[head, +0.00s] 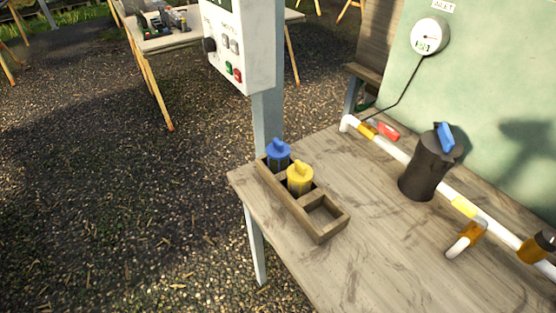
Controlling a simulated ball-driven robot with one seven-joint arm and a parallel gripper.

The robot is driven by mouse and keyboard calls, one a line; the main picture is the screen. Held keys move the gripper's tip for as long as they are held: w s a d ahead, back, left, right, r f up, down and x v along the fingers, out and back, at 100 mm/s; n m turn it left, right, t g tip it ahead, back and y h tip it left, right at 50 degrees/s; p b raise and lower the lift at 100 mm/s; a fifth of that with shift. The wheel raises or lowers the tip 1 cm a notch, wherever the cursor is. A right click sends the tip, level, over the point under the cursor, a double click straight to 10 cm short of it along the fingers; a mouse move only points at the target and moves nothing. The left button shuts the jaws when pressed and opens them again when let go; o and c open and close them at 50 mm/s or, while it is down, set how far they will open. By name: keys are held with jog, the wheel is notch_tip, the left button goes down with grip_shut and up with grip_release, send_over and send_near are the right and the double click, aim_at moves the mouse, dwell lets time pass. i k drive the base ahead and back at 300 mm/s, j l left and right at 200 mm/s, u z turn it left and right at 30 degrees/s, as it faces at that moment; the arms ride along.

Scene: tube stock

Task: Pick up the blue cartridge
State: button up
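The blue cartridge (278,154) stands upright in the far-left compartment of a wooden holder (324,228) on the table. It has a blue cap with a small knob on top, and its lower part is hidden by the holder wall. A yellow cartridge (300,178) stands in the middle compartment beside it. The near-right compartment is empty. My gripper is not in view.
The wooden table (365,255) has clear room in front. A dark cylinder with a blue handle (428,165) stands along a white pipe (400,155). A white control box (240,45) on a post rises behind the holder. A red-handled valve (387,132) lies farther back.

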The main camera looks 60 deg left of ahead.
aim_at(278, 152)
jog(key=u, duration=1.4)
jog(key=k+j+z, duration=0.2)
jog(key=j, duration=0.25)
jog(key=i, duration=0.45)
